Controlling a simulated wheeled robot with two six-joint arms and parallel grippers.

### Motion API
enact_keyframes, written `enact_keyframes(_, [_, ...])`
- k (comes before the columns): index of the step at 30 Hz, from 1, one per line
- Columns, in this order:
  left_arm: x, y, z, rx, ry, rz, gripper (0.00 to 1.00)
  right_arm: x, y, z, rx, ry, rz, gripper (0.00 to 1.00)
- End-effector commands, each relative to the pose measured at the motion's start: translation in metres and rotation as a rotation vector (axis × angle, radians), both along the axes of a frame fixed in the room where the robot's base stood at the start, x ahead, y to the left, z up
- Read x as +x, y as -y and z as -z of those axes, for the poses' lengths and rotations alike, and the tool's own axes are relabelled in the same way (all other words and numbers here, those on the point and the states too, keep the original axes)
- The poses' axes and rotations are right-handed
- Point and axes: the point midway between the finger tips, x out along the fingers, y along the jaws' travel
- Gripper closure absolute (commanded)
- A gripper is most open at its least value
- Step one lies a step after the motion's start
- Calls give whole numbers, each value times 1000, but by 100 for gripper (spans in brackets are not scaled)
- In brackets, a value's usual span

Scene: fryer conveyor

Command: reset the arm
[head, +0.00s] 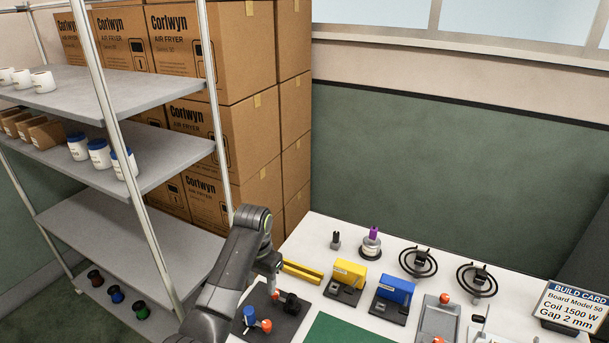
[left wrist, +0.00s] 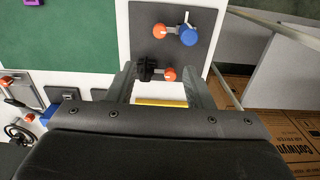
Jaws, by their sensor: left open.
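My left arm comes in from the lower left in the head view and bends down over the near left of the white table (head: 312,228). Its gripper (head: 274,284) is above the dark grey mat (head: 281,328), partly hidden by the arm. In the left wrist view the left gripper (left wrist: 158,72) has its two fingers spread apart. A piece with a black knob (left wrist: 147,68) and an orange ball end shows between them, not visibly gripped. A piece with a blue end (left wrist: 188,36) and an orange ball lies beyond it on the mat. My right gripper is not in view.
A yellow bar (head: 302,272), a yellow block (head: 349,271) and a blue block (head: 397,288) stand beside the mat. Black coils (head: 418,262) and a build card (head: 570,307) are farther right. A metal shelf (head: 165,165) and stacked boxes (head: 235,130) stand left and behind.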

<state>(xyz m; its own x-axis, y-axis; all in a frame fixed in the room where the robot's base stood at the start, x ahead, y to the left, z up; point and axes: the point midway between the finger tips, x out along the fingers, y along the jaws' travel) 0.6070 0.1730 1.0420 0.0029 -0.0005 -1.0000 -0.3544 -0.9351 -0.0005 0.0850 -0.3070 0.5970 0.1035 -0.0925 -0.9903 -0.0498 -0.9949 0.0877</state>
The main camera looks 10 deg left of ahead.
Motion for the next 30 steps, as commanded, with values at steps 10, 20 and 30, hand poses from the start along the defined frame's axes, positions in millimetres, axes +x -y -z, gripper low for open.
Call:
enact_keyframes(10, [-77, -44, 64, -8, 75, -121, 53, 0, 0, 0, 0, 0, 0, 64])
enact_keyframes(20, [-201, -93, 95, 18, 189, -267, 53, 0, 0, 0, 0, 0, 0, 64])
enact_keyframes(30, [-309, -121, 72, 61, 287, -362, 53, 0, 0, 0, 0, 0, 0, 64])
